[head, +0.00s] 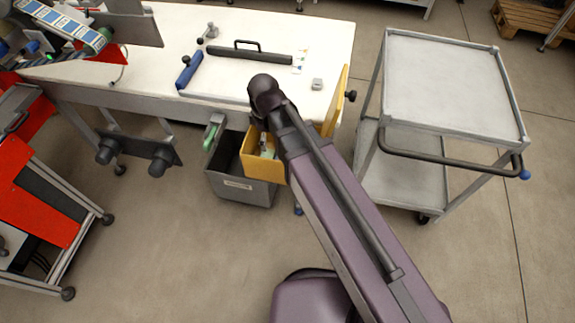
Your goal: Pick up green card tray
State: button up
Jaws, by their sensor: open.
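I cannot pick out a green card tray for certain. A small green item (214,129) shows at the back left of the open grey bin (238,190), below the table's front edge. A yellow bin (258,168) beside it holds small pale and greenish items (267,150), too small to make out and partly covered by my arm. My purple arm reaches up from the bottom right to a dark joint over the table's front edge. My gripper cannot be made out; the arm hides that area.
The white table (325,38) carries a black handled bar (250,54), a blue roll (189,70) and a small grey block (317,84). A grey two-shelf trolley (445,85) stands at right. A red-panelled machine (35,195) stands at left. The floor between is open.

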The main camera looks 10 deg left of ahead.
aim_at(269, 156)
jog(key=shift+f+b, duration=1.4)
jog(key=shift+f, duration=0.3)
jog(key=shift+f, duration=0.1)
jog(key=shift+s+f+b, duration=0.15)
jog(key=shift+f+b, duration=2.35)
jog(key=shift+b, duration=0.1)
jog(key=c, duration=1.2)
